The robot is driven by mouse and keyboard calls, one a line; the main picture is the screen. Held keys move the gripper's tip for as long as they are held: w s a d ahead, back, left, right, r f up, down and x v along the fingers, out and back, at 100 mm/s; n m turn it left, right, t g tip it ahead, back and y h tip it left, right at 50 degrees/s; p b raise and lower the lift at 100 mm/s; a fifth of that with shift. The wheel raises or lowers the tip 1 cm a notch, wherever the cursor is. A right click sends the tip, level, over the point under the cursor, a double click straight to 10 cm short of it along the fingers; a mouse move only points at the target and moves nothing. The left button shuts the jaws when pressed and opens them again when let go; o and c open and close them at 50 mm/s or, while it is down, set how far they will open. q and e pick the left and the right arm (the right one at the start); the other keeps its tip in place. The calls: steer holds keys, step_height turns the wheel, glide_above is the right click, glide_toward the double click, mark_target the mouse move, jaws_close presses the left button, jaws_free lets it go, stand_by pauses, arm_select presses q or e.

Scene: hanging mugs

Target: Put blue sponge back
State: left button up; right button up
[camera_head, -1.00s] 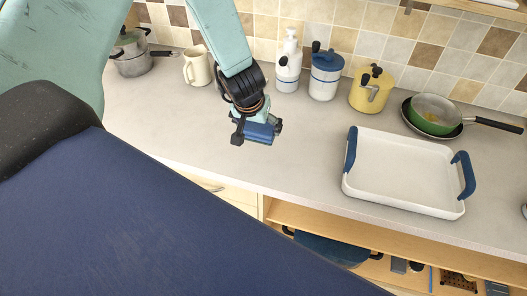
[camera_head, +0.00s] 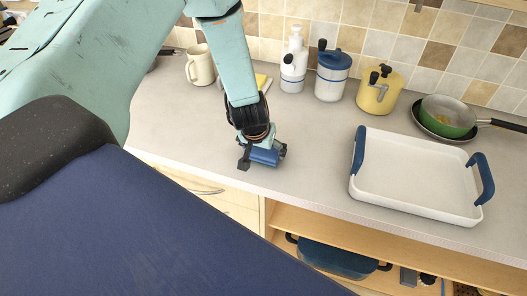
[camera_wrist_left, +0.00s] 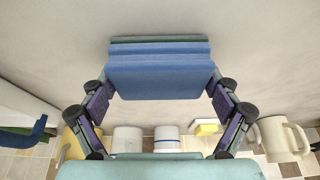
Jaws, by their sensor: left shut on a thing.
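My left gripper (camera_head: 262,160) is shut on the blue sponge (camera_head: 264,156) above the counter near its front edge. In the left wrist view the blue sponge (camera_wrist_left: 160,75) sits between the two fingers of my left gripper (camera_wrist_left: 160,95), with a thin dark green layer along its far edge. I cannot tell whether the sponge touches the counter. My right gripper does not show in any view.
A white tray with blue handles (camera_head: 412,180) stands to the right on the counter (camera_head: 190,125). Behind are a mug (camera_head: 200,66), a soap dispenser (camera_head: 293,65), a blue-lidded jar (camera_head: 332,75), a yellow canister (camera_head: 379,92) and a green pan (camera_head: 447,115). An open shelf (camera_head: 330,228) lies below the counter.

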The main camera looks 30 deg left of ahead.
arm_select(q)
steer(key=shift+a+f, duration=0.1)
steer(key=shift+a, duration=0.2)
steer(key=shift+d+f, duration=0.15)
steer(key=o, duration=0.9)
steer(key=shift+d, duration=0.15)
steer(key=shift+c, duration=0.2)
steer(key=shift+w, duration=0.1)
steer(key=shift+a, duration=0.25)
steer(key=shift+r, duration=0.3)
steer(key=p+v, duration=0.4)
steer(key=v, duration=0.8)
